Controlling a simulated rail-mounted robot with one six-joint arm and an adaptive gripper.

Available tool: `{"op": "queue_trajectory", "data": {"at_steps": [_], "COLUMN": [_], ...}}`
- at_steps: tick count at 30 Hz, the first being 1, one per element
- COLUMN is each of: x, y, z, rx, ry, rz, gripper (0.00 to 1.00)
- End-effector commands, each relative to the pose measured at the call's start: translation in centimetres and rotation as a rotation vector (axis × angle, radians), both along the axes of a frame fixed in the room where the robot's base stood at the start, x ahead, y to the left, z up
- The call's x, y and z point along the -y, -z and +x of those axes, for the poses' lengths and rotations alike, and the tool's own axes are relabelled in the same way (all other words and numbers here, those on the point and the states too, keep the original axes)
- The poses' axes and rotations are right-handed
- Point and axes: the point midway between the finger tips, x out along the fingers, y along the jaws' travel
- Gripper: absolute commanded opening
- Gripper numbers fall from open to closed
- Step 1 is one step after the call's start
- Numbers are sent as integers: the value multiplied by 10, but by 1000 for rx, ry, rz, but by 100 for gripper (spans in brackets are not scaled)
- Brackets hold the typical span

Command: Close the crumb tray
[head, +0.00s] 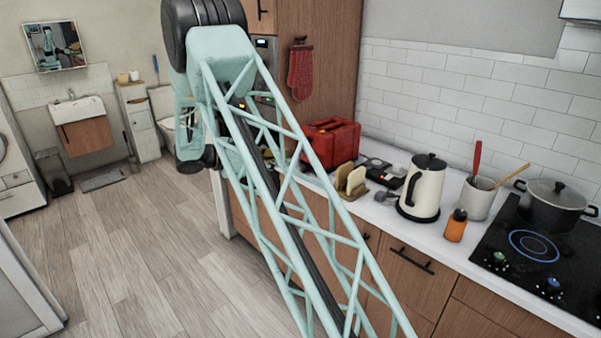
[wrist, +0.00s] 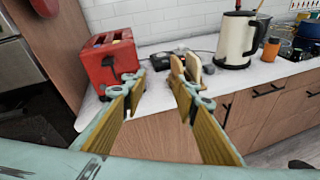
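The red toaster (head: 330,140) stands on the white counter beside the tall wood cabinet, partly behind my arm in the head view. In the wrist view the toaster (wrist: 103,62) is at the left, with slots on top and a dark lever on its side. I cannot make out the crumb tray in either view; the toaster's lower part is partly covered by my left finger in the wrist view. My gripper (wrist: 161,84) is open and empty, its fingers wide apart in front of the counter. The fingertips appear apart from the toaster. The head view does not show my gripper.
Bread slices in a holder (head: 350,181) and a flat black device (head: 383,170) are right of the toaster. A cream kettle (head: 424,187), orange bottle (head: 456,226), utensil pot (head: 479,198) and cooktop (head: 545,255) follow. Wood drawers (head: 415,275) line the counter front.

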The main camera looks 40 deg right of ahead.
Motion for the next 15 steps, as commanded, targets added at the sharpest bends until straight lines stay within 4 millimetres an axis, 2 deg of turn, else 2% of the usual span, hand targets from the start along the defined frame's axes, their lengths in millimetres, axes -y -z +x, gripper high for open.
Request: {"op": "queue_trajectory", "data": {"at_steps": [1, 15], "x": [3, 26], "y": [10, 85], "z": [7, 64], "rx": [-17, -154], "ry": [-10, -114], "rz": [-13, -140], "gripper": [27, 27]}}
